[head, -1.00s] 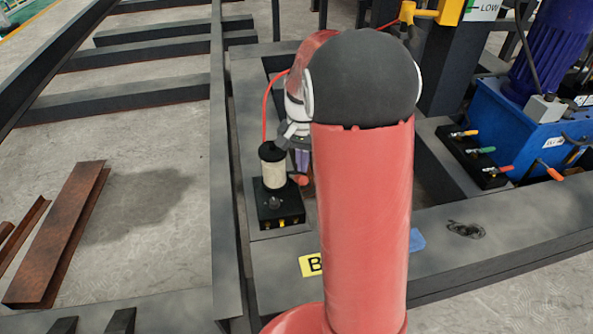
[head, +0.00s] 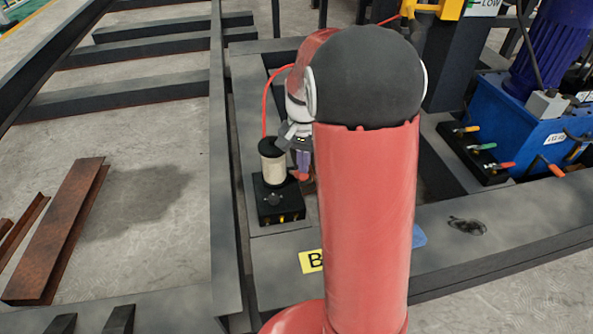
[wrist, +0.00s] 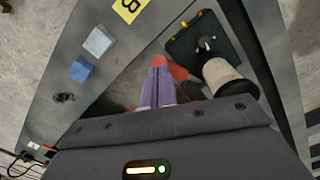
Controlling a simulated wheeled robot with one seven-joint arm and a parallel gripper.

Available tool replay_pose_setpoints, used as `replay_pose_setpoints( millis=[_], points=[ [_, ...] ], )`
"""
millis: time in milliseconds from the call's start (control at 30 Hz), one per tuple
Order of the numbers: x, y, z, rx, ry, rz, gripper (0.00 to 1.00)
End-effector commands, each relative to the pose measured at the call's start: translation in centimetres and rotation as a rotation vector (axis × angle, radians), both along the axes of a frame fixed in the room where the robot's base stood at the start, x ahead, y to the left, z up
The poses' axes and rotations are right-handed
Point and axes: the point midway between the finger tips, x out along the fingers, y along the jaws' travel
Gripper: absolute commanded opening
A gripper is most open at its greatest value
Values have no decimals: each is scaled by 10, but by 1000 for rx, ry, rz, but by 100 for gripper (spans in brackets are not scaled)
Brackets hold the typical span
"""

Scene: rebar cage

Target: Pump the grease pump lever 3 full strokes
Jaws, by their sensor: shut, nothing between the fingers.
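The grease pump has a black base (head: 277,203) and a cream cylinder (head: 275,170) with a black cap. It stands upright on the grey steel frame, left of my arm. Its red lever end (head: 299,175) is at the cylinder's right side. My gripper (head: 303,172) is shut, with its purple fingers pointing down at the lever end. In the wrist view, the fingertips (wrist: 158,68) are together, with the red lever end (wrist: 178,72) showing just beyond and beside them. The fingers overlap the lever in view; contact is unclear. Most of the lever arm is hidden.
A red hose (head: 266,105) rises from the pump. A yellow label (head: 311,261) lies on the frame in front. At right are a black valve block (head: 474,150) with coloured handles and a blue tank (head: 530,120).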

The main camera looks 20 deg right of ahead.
Motion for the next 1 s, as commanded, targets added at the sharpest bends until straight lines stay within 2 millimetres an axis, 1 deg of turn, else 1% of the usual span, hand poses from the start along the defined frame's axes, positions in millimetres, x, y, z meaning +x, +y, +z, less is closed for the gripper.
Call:
replay_pose_setpoints(
  millis=[300,667,1000],
  points=[
    [-8,2,-10,1,1,0,0],
    [-10,2,-11,1,1,0,0],
    [-18,4,-22,-1,-1,0,0]
  ],
)
